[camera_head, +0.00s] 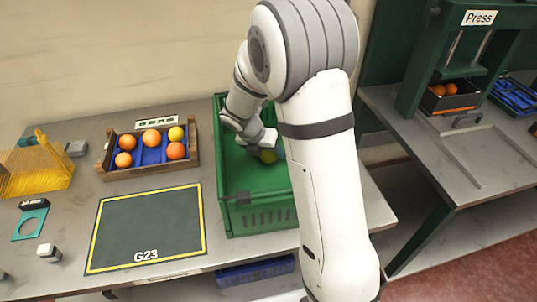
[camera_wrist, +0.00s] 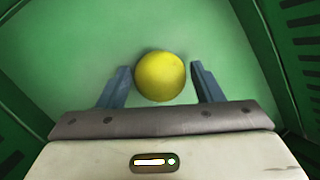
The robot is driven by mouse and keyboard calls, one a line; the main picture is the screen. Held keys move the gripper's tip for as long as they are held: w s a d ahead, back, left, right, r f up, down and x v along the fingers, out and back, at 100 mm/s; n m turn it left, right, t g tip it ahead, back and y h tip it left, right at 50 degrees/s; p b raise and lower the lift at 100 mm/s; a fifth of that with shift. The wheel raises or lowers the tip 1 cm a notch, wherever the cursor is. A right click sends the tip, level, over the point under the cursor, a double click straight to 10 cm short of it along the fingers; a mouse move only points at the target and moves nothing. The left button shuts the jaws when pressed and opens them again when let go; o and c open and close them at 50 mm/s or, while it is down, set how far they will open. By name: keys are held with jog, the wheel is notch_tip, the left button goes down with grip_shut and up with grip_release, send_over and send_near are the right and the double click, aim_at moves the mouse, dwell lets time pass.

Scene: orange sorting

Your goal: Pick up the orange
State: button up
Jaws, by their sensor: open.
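A round yellow fruit (camera_wrist: 161,76) lies on the green floor of the crate in the wrist view, between the tips of my open gripper (camera_wrist: 160,84). Gaps show on both sides of it. Several orange fruits, such as this orange (camera_head: 152,138), and a yellow one (camera_head: 176,134) sit in a wooden box (camera_head: 150,172) with blue lining, left of the crate.
A dark mat marked G23 (camera_head: 146,228) lies in front of the wooden box. A yellow mesh container (camera_head: 38,170) stands at the far left. A press (camera_head: 462,60) with oranges in a box (camera_head: 450,102) stands on the right-hand table. The crate's slatted walls (camera_wrist: 290,45) surround my gripper.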

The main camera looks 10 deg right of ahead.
jog(key=shift+c, duration=0.4)
jog(key=c, duration=0.7)
notch_tip(320, 180, up, 20)
jog(key=p, duration=1)
jog(key=shift+r+p, duration=0.25)
jog(key=shift+p, duration=0.05)
jog(key=shift+s+f, duration=0.1)
